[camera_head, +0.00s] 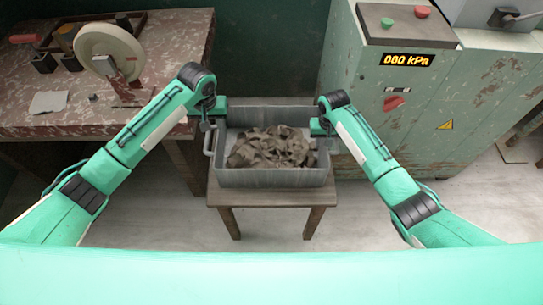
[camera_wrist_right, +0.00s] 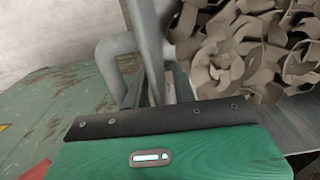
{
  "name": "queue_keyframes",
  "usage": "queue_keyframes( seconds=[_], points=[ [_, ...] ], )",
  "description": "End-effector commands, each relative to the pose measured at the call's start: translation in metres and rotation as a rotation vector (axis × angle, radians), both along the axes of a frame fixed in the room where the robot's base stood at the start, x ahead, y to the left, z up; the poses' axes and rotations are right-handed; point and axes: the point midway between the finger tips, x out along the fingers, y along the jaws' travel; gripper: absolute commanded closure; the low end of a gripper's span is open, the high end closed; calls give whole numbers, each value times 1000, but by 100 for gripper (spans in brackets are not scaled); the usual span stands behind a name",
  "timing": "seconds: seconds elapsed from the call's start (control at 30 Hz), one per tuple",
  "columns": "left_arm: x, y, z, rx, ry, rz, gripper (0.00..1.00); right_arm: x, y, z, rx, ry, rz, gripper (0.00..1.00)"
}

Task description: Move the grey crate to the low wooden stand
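The grey crate (camera_head: 272,178) is filled with brown-grey clay trimmings (camera_head: 270,148). It is level and over the low wooden stand (camera_head: 272,197), whose front strip shows below it. I cannot tell whether it rests on the stand or hangs just above. My left gripper (camera_head: 208,126) is at the crate's left handle, and my right gripper (camera_head: 322,127) is at its right end. In the right wrist view a grey handle (camera_wrist_right: 112,62) shows beside the crate wall, with trimmings (camera_wrist_right: 250,45) behind.
A worn red-topped table (camera_head: 60,115) with a pale wheel (camera_head: 108,50) and small tools stands at the left. A green machine cabinet (camera_head: 400,110) with a pressure display stands close at the right. Bare floor (camera_head: 165,215) lies around the stand's front.

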Motion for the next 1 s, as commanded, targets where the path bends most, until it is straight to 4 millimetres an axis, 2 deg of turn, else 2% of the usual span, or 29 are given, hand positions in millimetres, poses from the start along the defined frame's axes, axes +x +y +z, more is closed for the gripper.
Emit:
queue_keyframes(
  seconds=[0.17, 0.4, 0.6, 0.77, 1.0],
  points=[
    [0, 0, 3, 0, 0, 0, 73, 1, 0, 19, 1, -4, 0, 73],
    [0, 0, 2, 0, 0, 0, 73, 1, 0, 71, 1, -4, 1, 73],
    [0, 0, 2, 0, 0, 0, 73, 1, 0, 105, 1, -2, 0, 73],
    [0, 0, 2, 0, 0, -1, 73, 0, 0, 117, 0, -1, 0, 73],
    [0, 0, 2, 0, 0, -1, 73, 0, 0, 119, 0, 0, 0, 73]
  ],
)
